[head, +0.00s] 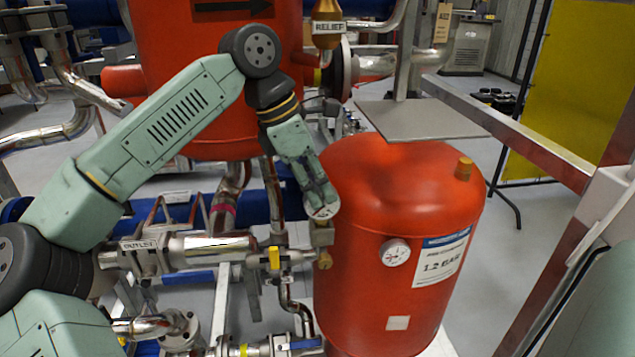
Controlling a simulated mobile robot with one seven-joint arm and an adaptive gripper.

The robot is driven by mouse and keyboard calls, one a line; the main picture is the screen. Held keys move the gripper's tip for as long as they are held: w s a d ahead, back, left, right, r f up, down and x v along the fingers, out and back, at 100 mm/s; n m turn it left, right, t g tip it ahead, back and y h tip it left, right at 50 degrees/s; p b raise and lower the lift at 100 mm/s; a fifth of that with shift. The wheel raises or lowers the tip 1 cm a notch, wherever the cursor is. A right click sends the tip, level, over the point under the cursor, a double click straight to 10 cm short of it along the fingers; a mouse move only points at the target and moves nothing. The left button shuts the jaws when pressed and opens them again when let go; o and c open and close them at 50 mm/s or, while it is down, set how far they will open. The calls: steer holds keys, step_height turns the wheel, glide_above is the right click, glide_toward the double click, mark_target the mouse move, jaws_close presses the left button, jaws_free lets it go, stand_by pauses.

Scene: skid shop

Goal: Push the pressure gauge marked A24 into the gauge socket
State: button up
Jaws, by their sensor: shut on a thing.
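My gripper (319,192) points downward in the middle of the head view, just left of the red tank. It is shut on a round pressure gauge (323,212), whose pale face shows at the fingertips. Its marking is too small to read. Right below the gauge is a brass-coloured fitting (322,236) at the right end of the outlet pipe, which looks like the gauge socket. The gauge and this fitting appear lined up and very close. I cannot tell whether they touch or how far the stem is in.
The red tank (400,200) stands close on the right, with its own white-faced gauge (395,252). A grey plate (420,120) and a metal rail (510,130) are above right. Another red vessel (215,100) stands behind my arm.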

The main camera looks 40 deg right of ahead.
steer(key=o, duration=0.9)
steer(key=shift+o, duration=0.5)
steer(key=shift+o, duration=1.2)
steer(key=shift+r+p, duration=2.75)
steer(key=shift+r, duration=1)
